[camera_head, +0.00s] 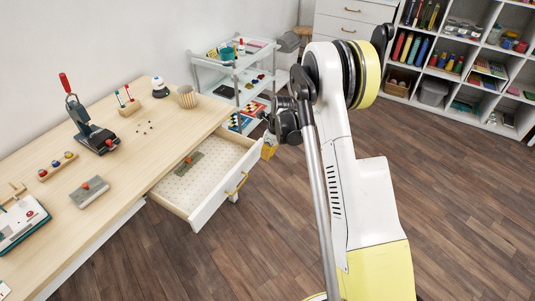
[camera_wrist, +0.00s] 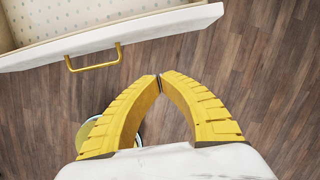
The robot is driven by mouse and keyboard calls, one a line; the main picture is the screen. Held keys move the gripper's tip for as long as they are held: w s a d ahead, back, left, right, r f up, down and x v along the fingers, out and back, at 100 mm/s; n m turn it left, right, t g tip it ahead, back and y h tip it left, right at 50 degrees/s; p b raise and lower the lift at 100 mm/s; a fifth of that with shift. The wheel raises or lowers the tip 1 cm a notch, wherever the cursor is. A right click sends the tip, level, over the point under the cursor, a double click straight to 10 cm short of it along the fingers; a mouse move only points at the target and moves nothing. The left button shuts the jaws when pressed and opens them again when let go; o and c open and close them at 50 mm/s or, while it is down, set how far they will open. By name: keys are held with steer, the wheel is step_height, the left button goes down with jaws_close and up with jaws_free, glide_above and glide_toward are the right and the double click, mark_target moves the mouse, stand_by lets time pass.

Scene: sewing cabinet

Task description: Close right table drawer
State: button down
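The table drawer (camera_head: 222,194) is pulled out from under the right end of the wooden table (camera_head: 150,127). It has a white front with a gold bar handle (camera_head: 237,183) and a dotted liner, and a grey-green item with a red knob (camera_head: 188,162) lies inside. My gripper (camera_head: 268,150) is near the far end of the drawer front, partly hidden behind my arm. In the wrist view my gripper's yellow fingers (camera_wrist: 160,80) meet at the tips with nothing between them. The drawer front (camera_wrist: 130,35) and its handle (camera_wrist: 93,60) are beyond the fingertips, apart from them.
On the table are a lever press (camera_head: 90,125), a striped cup (camera_head: 186,97) and several small sewing items. A white cart (camera_head: 235,70) stands behind the table and a shelf unit (camera_head: 465,70) at the back right. The wooden floor (camera_head: 180,262) before the drawer is clear.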

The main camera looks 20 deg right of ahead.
mark_target(255, 159)
steer(key=w+a+f+b, duration=0.2)
steer(key=w+f, duration=0.1)
steer(key=w+a+f+b, duration=0.1)
steer(key=f, duration=0.1)
steer(key=shift+w+a+f, duration=0.1)
steer(key=shift+w+f, duration=0.05)
steer(key=shift+f, duration=0.05)
steer(key=shift+w, duration=0.1)
